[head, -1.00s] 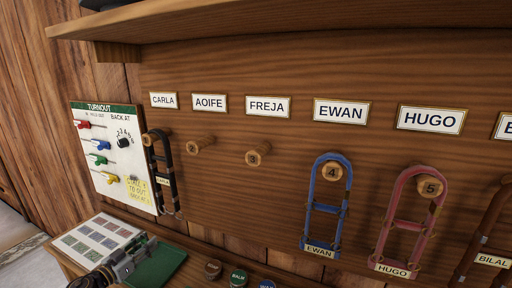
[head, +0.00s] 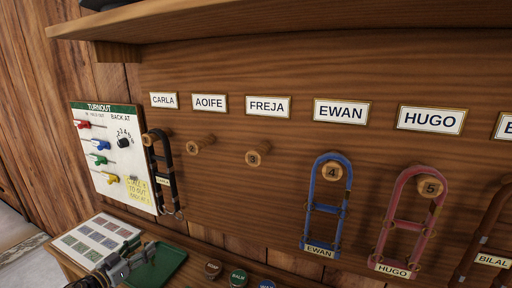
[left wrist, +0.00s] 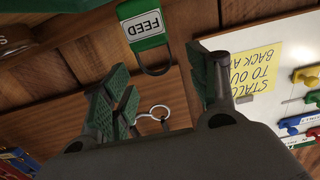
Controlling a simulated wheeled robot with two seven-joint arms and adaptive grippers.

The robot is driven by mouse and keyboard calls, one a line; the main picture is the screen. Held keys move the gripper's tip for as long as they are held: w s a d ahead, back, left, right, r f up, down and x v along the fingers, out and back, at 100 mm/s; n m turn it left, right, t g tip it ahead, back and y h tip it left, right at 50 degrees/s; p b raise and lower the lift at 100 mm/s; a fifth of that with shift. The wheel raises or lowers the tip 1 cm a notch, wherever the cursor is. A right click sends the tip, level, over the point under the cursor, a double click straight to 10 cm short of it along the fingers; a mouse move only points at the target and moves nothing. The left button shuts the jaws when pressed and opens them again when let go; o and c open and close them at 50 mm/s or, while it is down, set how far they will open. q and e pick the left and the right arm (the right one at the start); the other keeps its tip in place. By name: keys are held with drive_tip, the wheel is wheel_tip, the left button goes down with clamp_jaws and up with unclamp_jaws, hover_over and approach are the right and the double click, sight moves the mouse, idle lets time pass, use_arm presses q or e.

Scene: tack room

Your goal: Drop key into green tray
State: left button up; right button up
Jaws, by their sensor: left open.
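The green tray (head: 165,268) lies on the desk at the lower left of the head view. My left gripper (head: 128,266) is beside its left edge, partly in front of it. In the left wrist view my left gripper (left wrist: 160,65) is open, its green-padded fingers apart. A pale metal ring (left wrist: 155,112) with a small dark piece shows between the fingers, near their bases; I cannot tell whether the key hangs on it. A green piece labelled FEED (left wrist: 142,27), with a dark loop, shows beyond the fingertips. My right gripper is not in view.
The turnout board (head: 112,155) with coloured pegs stands behind the desk. A colour-patch card (head: 100,240) lies left of the tray. Several tins (head: 238,277) stand to its right. Halters (head: 325,205) hang from numbered wall pegs.

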use_arm(q)
drive_tip(key=v, duration=1)
idle(0.5)
drive_tip(key=shift+s, duration=0.1)
idle(0.7)
